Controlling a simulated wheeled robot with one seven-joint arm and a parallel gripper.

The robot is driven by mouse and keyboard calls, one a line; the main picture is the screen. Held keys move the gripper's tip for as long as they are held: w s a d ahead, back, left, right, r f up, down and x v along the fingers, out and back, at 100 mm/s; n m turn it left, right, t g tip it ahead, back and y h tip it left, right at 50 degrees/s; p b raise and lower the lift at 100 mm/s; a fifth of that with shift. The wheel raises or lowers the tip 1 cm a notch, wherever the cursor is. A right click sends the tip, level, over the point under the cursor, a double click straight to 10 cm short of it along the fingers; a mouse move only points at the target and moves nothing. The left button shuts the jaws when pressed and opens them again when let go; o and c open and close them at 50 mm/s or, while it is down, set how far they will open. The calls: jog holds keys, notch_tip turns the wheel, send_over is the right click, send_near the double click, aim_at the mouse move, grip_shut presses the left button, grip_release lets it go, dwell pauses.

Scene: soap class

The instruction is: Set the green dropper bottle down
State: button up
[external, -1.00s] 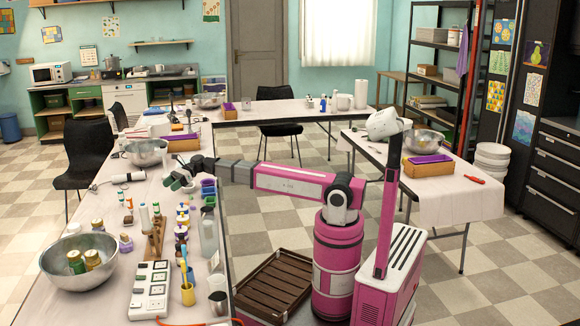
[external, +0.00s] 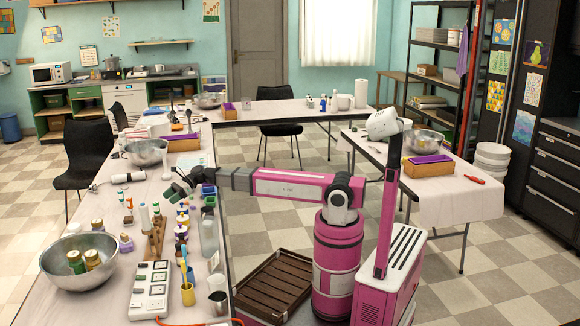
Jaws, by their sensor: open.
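My gripper (external: 172,189) is at the end of the outstretched arm, low over the long white-covered table (external: 112,215) on the left. It is open. A small dark green shape shows at its fingers. It is too small to tell whether this is the green dropper bottle or part of the gripper, or whether it touches the table. Several small bottles stand just in front of the gripper, among them a green one with a pale top (external: 145,218) by a wooden rack (external: 155,242).
A metal bowl with jars (external: 50,278), a white power strip (external: 151,285), a yellow cup (external: 188,294) and a clear bottle (external: 209,240) crowd the near table.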

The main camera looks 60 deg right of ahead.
aim_at(156, 208)
jog(key=x, duration=0.8)
jog(key=shift+w+a+f, duration=0.15)
jog(key=shift+w+a, duration=0.1)
jog(key=c, duration=1.1)
jog(key=shift+o, duration=0.2)
jog(key=shift+r, duration=0.2)
